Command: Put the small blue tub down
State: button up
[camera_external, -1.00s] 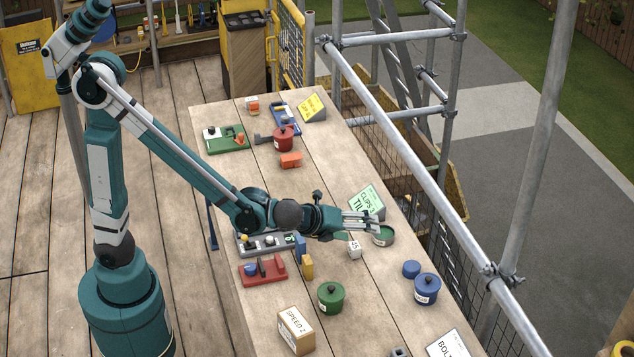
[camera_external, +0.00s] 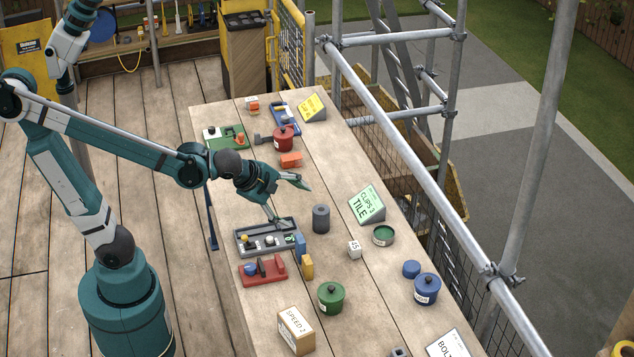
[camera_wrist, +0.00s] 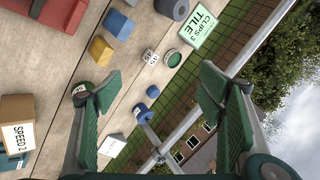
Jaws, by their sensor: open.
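A blue tub (camera_external: 427,289) with a dark knob and a white label stands upright at the table's right side. A smaller plain blue cylinder (camera_external: 411,269) sits just behind it; I cannot tell which of the two is the small blue tub. Both also show in the wrist view, the labelled tub (camera_wrist: 143,113) and the plain cylinder (camera_wrist: 153,91), between my fingers in the picture but well beyond them. My gripper (camera_external: 292,203) is open and empty, fingers spread wide, above the grey tray (camera_external: 262,247), well left of the blue tubs.
A green open tin (camera_external: 383,236), a white "45" block (camera_external: 354,250) and a grey cylinder (camera_external: 321,219) stand mid-table. A green lidded pot (camera_external: 331,297) and a "SPEED 2" box (camera_external: 295,330) are nearer the front. A scaffold rail (camera_external: 430,175) runs along the right side.

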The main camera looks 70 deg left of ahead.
jog(key=s+a+n+h, duration=0.1)
jog(key=s+a+n, duration=0.2)
jog(key=s+n, duration=0.7)
jog(key=shift+s+f+n+g+h, duration=0.3)
jog(key=shift+s+f+g+h, duration=0.1)
jog(key=shift+s, duration=2.75)
